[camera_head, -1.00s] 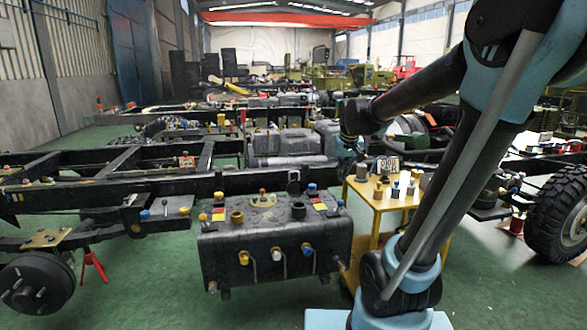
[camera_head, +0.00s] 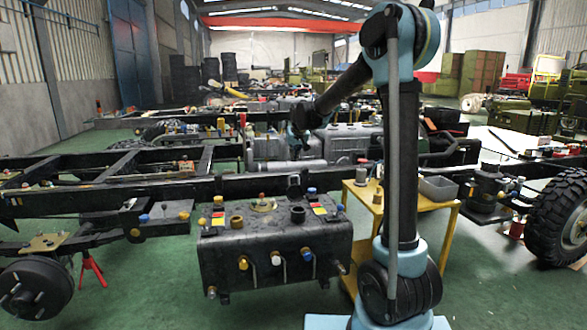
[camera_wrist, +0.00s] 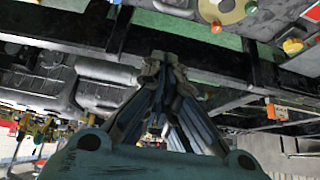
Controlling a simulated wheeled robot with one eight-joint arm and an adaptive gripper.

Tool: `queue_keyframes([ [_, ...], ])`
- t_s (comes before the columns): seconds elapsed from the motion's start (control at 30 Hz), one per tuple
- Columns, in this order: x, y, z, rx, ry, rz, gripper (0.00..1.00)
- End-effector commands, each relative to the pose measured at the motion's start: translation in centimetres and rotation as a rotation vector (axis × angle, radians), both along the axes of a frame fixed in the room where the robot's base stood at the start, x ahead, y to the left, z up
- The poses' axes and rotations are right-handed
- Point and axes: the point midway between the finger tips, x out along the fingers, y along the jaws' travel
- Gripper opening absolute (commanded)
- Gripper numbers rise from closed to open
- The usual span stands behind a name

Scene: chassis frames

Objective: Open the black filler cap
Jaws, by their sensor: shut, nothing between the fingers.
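A dark fuel tank (camera_head: 222,245) hangs below the chassis rail in the head view. A short black neck (camera_head: 298,213) is on its top at the right, with a dark upright piece (camera_head: 294,187) behind it. I cannot tell whether this piece is the filler cap's lid. A brown neck (camera_head: 237,219) is on the left. My gripper (camera_head: 298,132) is above and behind the tank, apart from it, its fingertips hard to make out. In the wrist view, my gripper (camera_wrist: 160,68) is shut and empty. I cannot identify the black cap there.
A long chassis rail (camera_head: 100,173) runs behind the tank. A yellow table (camera_head: 360,196) with a grey bin (camera_head: 438,187) stands right of the tank. A tyre (camera_head: 557,212) is at far right. Green floor (camera_head: 150,290) is clear in front.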

Motion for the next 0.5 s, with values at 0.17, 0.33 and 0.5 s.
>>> queue_keyframes([
  [0.17, 1.0, 0.3, -1.3, 0.001, 0.0, -0.001, 0.0],
  [0.33, 2.3, 0.7, -3.3, 0.001, 0.0, -0.001, 0.0],
  [0.5, 3.6, 1.0, -5.2, 0.001, 0.0, -0.001, 0.0],
])
